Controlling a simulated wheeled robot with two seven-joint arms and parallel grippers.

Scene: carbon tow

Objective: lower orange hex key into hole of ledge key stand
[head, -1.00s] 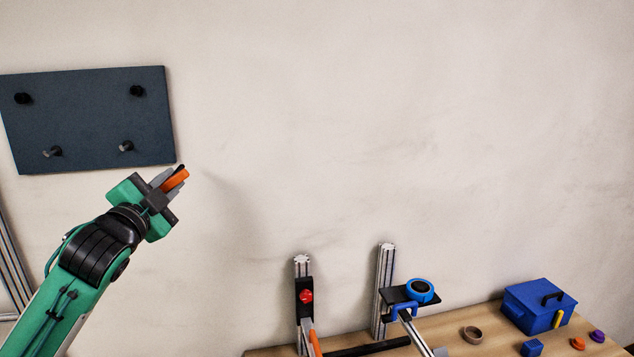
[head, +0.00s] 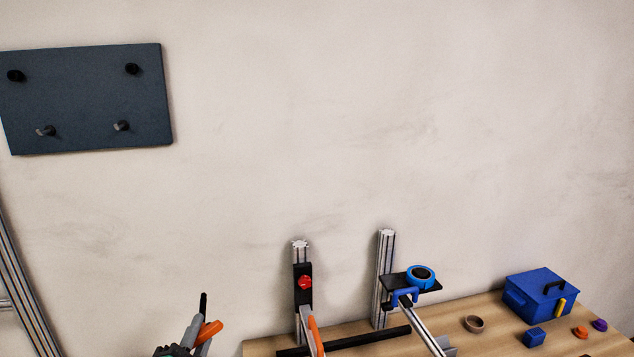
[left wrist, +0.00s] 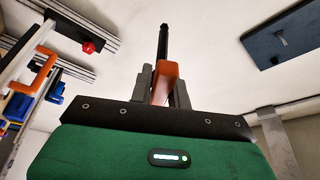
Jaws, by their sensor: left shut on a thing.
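The orange hex key (head: 209,331) has an orange handle and a black shaft. My left gripper (head: 197,333) is shut on its handle, low in the head view and left of the bench. The black shaft points up in the picture. In the left wrist view the orange handle (left wrist: 165,82) sits between the grey fingers, with the black shaft beyond it. I cannot make out a key stand with a hole in either view. My right gripper is not in view.
A wooden bench (head: 465,345) carries two metal posts, the left with a red knob (head: 305,282), the right with a black ledge bearing a blue ring (head: 421,276). A blue toolbox (head: 540,296) stands at right. A dark pegboard (head: 85,98) hangs at upper left.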

